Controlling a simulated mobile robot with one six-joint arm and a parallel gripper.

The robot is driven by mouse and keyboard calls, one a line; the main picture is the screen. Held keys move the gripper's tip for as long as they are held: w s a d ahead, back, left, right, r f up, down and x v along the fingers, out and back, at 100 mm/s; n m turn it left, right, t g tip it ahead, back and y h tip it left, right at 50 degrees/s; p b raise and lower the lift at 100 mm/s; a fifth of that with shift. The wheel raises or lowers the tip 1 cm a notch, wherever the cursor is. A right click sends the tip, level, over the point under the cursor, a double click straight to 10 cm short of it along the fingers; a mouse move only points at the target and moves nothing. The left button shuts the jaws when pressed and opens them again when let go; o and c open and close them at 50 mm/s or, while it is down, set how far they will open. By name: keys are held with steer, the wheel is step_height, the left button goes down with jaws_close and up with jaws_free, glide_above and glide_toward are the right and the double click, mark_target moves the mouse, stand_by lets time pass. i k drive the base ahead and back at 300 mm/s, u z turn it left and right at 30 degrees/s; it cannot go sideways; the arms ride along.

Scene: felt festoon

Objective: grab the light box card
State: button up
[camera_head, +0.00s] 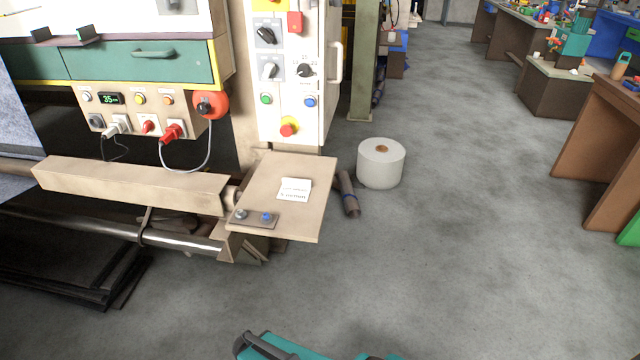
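A small white card (294,189) with dark and red print lies flat on a beige shelf (309,222) that juts out from the machine. It looks like the light box card, but its print is too small to read. It lies near the middle of the shelf, behind a small metal plate with two knobs, one grey and one blue. No fingers of my gripper show in this view.
A beige machine with a control panel (290,85), plugs and a roller stands at left. A white roll (381,163) and a dark rolled bundle (347,194) are on the floor right of the shelf. Workbenches line the right side. The grey floor between is clear.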

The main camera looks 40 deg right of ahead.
mark_target(291, 189)
steer(key=z, duration=0.95)
steer(key=k, duration=1)
steer(key=i, duration=0.85)
steer(key=z, duration=0.05)
